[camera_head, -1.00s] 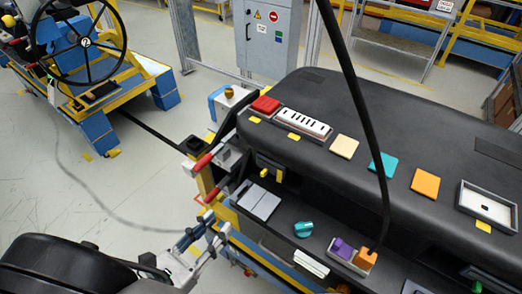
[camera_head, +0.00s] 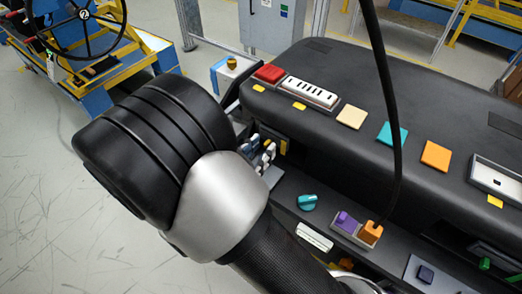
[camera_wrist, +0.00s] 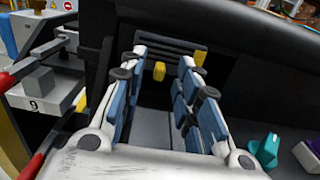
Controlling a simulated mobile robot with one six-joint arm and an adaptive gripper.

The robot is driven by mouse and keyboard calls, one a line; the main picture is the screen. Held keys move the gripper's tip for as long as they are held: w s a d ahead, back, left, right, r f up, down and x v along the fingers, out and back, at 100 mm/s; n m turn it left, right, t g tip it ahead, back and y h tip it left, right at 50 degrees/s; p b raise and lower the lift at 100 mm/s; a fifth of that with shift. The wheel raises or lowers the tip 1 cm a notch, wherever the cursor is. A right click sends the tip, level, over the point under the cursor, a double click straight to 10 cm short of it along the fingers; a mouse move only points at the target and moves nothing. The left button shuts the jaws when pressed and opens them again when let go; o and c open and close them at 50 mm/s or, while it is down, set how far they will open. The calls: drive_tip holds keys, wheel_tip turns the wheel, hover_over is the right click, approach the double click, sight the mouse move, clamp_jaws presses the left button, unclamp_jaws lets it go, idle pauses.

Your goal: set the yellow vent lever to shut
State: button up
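The yellow vent lever (camera_wrist: 159,71) stands out below the dark slats of the vent (camera_wrist: 172,45) in the wrist view. My gripper (camera_wrist: 163,60) is open, with one blue-padded finger on each side of the lever in the picture. Both fingers look apart from it, and how deep it lies between them is hard to tell. In the head view my gripper (camera_head: 262,157) is in front of the vent area, partly behind my own arm. A yellow part (camera_head: 283,147) shows just right of the fingers there; I cannot tell whether it is the lever.
A teal knob (camera_head: 307,202) and a holder with a purple and an orange plug (camera_head: 371,232) are right of my gripper. The padded dashboard top (camera_head: 330,70) overhangs the vent.

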drive_tip(key=shift+w+d, duration=0.25)
drive_tip(key=shift+w, duration=0.1)
clamp_jaws()
idle(0.7)
